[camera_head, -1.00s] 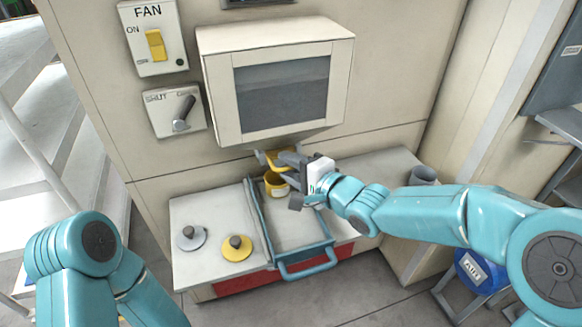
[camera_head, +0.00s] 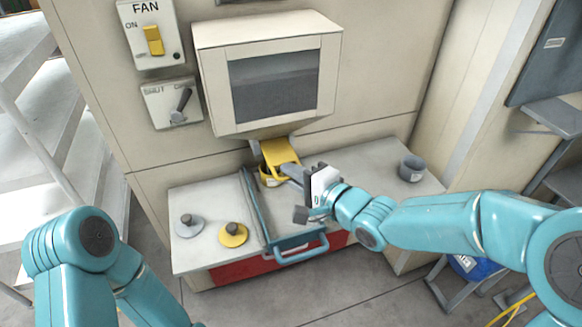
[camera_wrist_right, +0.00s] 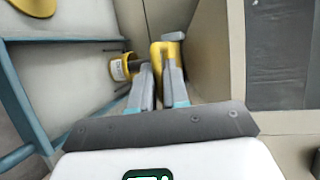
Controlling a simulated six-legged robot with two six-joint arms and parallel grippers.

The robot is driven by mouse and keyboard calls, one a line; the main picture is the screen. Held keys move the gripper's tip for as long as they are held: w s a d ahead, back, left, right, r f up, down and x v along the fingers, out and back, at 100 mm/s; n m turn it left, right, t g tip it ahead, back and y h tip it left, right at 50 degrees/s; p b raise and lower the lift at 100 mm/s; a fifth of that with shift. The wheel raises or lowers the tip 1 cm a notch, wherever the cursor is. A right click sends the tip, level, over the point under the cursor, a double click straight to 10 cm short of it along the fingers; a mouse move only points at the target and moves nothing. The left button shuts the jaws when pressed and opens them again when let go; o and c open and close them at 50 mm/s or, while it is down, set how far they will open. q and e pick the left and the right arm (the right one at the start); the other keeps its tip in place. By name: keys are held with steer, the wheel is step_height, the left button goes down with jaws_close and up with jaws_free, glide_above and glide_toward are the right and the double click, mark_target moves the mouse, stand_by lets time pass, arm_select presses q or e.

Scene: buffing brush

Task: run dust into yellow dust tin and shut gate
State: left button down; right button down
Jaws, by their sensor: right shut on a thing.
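The yellow gate (camera_head: 279,152) sticks out from under the beige hopper box (camera_head: 228,98). My right gripper (camera_head: 288,172) is at its outer end and shut on it. The gate also shows between and beyond the fingers in the right wrist view (camera_wrist_right: 166,50). The yellow dust tin (camera_head: 266,182) stands below the gate, partly hidden by it and the gripper. In the right wrist view the tin (camera_wrist_right: 118,69) is left of the fingers. I cannot tell whether dust is in it. My left arm shows at the lower left, but its gripper is out of view.
A blue-framed tray with a handle (camera_head: 301,254) sits on the bench (camera_head: 350,150). A grey tin (camera_head: 411,170) stands at right. The fan switch (camera_head: 154,41) and shut lever (camera_head: 182,104) are on the wall.

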steer(key=shift+s+d, duration=0.1)
steer(key=shift+s, duration=0.05)
steer(key=c, duration=1.2)
jaws_free()
steer(key=p+v, duration=0.3)
steer(key=v, duration=1.3)
steer(key=shift+d, duration=0.1)
steer(key=shift+r, duration=0.1)
